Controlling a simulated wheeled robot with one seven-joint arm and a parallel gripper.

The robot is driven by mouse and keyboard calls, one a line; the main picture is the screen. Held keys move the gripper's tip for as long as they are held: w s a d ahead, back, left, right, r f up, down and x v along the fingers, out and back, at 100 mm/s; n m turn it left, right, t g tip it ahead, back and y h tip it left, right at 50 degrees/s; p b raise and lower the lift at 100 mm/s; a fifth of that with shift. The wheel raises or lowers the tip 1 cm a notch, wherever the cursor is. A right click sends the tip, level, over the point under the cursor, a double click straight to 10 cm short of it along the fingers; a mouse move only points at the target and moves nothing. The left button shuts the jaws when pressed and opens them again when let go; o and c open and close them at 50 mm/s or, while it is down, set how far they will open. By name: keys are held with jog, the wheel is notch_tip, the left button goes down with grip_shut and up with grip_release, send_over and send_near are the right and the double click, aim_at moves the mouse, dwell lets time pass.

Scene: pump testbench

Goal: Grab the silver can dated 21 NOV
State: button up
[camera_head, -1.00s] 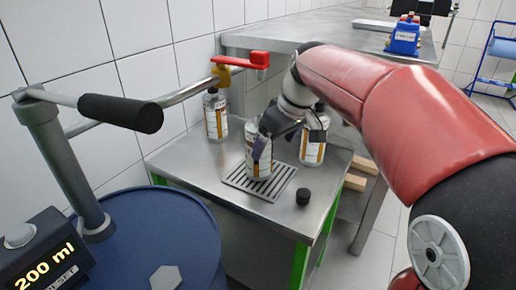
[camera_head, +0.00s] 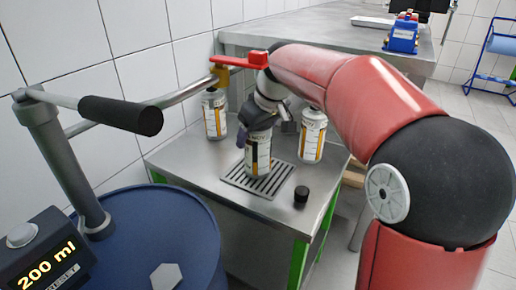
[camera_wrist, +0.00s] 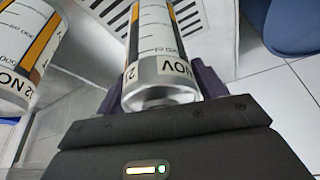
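A silver can (camera_head: 258,156) with a white and orange label stands upright on the slatted grate (camera_head: 236,178). My gripper (camera_head: 262,133) is over its upper end, with its fingers on either side of it. In the wrist view this can (camera_wrist: 160,75) sits between the purple fingers, which look open around it. Its label reads "2", a hidden digit, then "NOV". A second silver can (camera_head: 214,113) stands at the back left by the wall. A third can (camera_head: 312,137) stands to the right. One neighbouring can (camera_wrist: 22,55) shows in the wrist view with a partly readable NOV date.
A black cap (camera_head: 301,194) lies right of the grate on the small metal table (camera_head: 190,160). A red-handled tap (camera_head: 240,61) hangs just behind my gripper. A blue drum (camera_head: 150,235) with a black-gripped lever (camera_head: 118,113) stands at the front left.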

jog(key=c, duration=0.9)
